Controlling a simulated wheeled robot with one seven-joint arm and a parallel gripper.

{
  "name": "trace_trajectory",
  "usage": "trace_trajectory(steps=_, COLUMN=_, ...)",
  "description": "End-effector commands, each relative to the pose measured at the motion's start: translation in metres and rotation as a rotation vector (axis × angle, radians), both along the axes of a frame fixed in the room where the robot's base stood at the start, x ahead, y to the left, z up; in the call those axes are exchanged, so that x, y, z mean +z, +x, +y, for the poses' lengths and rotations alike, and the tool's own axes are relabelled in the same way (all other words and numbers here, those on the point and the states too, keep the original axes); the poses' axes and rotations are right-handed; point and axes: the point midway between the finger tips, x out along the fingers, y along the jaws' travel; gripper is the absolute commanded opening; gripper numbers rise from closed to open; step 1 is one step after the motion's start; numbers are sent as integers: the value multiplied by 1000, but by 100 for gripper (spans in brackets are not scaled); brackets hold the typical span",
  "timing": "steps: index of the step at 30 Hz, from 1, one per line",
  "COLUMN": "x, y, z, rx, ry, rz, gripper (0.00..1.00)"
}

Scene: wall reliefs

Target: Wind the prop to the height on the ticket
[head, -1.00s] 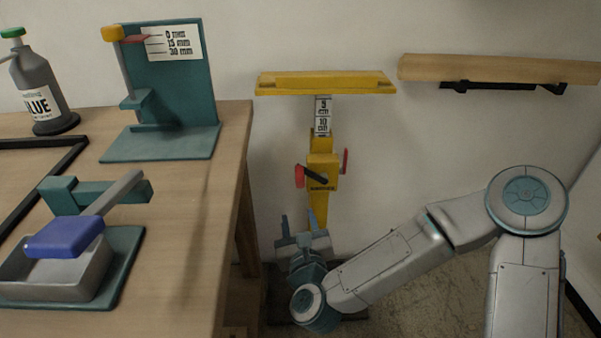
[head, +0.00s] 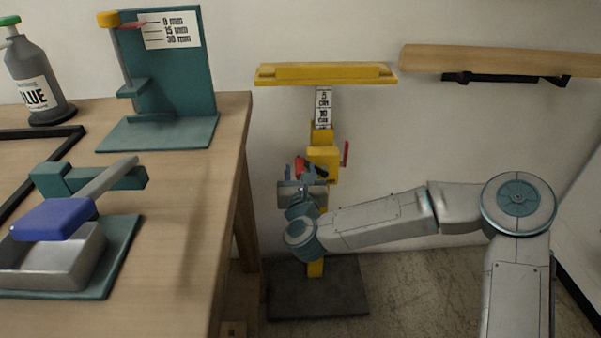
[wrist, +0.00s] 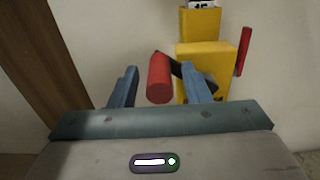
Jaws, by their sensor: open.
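The yellow prop stands against the wall, with a flat yellow top (head: 327,73) and a white scale strip (head: 323,105) marked 5 cm and 10 cm on its post. Its yellow winding box (head: 323,160) carries a red crank grip on a dark arm at the left and a thin red lever (head: 346,153) at the right. My gripper (head: 298,170) is open in front of the crank. In the wrist view the red crank grip (wrist: 159,80) lies between my two blue fingers (wrist: 160,74), with visible gaps on both sides. I cannot make out a ticket for the prop.
A wooden bench (head: 185,200) stands close on the left, holding a teal gauge stand (head: 180,85), a glue bottle (head: 38,85) and a press with a blue pad (head: 53,220). A wooden beam (head: 500,60) rests on a black wall bracket, right of the prop's top. Floor shows right of the prop's dark base (head: 318,295).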

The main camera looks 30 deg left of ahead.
Motion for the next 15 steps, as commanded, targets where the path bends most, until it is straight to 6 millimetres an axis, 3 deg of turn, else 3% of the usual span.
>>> trace_trajectory(steps=13, x=0, y=10, z=6, rx=1, ry=-1, rz=0, gripper=43)
trace_trajectory(steps=15, x=0, y=10, z=6, rx=1, ry=-1, rz=0, gripper=26)
